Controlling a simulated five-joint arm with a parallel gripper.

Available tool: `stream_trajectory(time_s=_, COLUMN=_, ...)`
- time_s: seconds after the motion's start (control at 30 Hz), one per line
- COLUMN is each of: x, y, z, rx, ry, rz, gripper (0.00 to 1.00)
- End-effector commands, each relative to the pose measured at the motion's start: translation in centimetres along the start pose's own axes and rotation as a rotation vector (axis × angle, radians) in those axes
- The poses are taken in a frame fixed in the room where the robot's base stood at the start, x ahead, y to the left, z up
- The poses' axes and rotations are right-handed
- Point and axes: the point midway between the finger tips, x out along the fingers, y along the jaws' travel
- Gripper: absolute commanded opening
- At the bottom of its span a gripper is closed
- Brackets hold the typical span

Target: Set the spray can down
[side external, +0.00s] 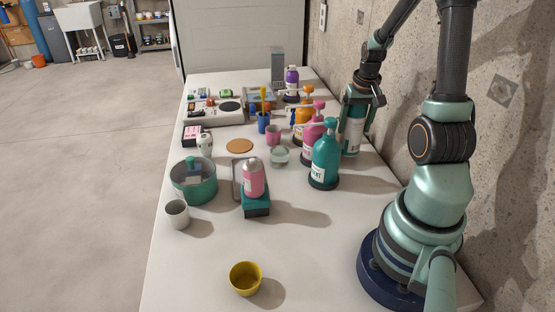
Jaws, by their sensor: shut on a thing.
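My gripper (362,97) is at the back right of the table, near the wall, pointing down. It is shut on a teal spray can (352,132) with a white label. The can is upright, and its top is partly hidden by the jaws. Its base is close to the table top (215,255); I cannot tell whether it touches. A second can, pink with a grey top (253,180), stands on a teal block (256,206) near the middle of the table.
A teal pump bottle (325,160) and a pink pump bottle (309,135) stand just left of the held can. An orange bottle (303,112) is behind them. A teal pot (194,188), white cup (177,214) and yellow cup (245,279) are farther left and forward.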

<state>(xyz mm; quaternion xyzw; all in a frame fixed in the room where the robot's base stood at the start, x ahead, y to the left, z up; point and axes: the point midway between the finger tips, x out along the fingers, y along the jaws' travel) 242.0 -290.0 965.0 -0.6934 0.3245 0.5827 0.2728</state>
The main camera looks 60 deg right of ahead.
Motion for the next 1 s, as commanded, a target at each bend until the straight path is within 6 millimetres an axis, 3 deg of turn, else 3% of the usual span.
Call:
stream_trajectory(time_s=0.13, x=1.7, y=0.0, z=0.3, rx=0.0, ry=-0.002, rz=0.0, gripper=0.03)
stream_trajectory(time_s=0.57, x=2.2, y=0.0, z=0.4, rx=0.0, ry=0.001, rz=0.0, gripper=0.03)
stream_trajectory(time_s=0.6, x=2.2, y=0.0, z=0.4, rx=0.0, ry=0.0, rz=0.0, gripper=0.92)
stream_trajectory(time_s=0.63, x=2.2, y=0.0, z=0.4, rx=0.0, ry=0.0, rz=0.0, gripper=1.0)
stream_trajectory(time_s=1.0, x=1.4, y=0.0, z=0.3, rx=0.0, ry=0.002, rz=0.0, gripper=1.0)
